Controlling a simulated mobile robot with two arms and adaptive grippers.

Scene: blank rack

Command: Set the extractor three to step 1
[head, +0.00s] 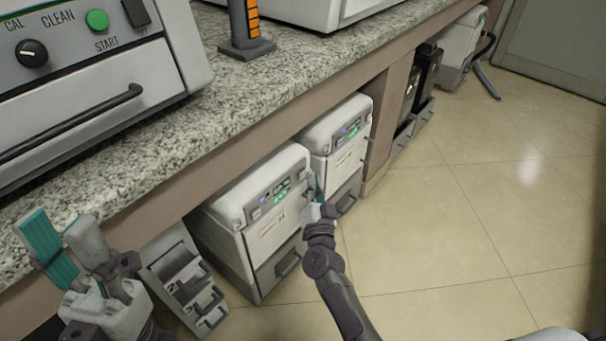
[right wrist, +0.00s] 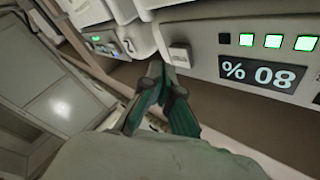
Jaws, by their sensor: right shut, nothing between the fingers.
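Two white units with small lit displays stand under the counter: a nearer one (head: 240,220) and a farther one (head: 333,145). I cannot read which is extractor three. My right gripper (head: 318,205) is shut and empty, near the gap between their fronts. In the right wrist view its teal fingertips (right wrist: 158,78) are close to a small pale square button (right wrist: 180,55); contact is unclear. Beside the button, a display (right wrist: 262,74) reads 80 %, upside down, below one dark light and three green lights (right wrist: 273,41). My left gripper (head: 62,238) is open and empty by the counter edge.
A granite counter (head: 250,95) carries a machine with a CLEAN knob (head: 32,53) and green START button (head: 97,20). The tiled floor (head: 470,220) at right is clear.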

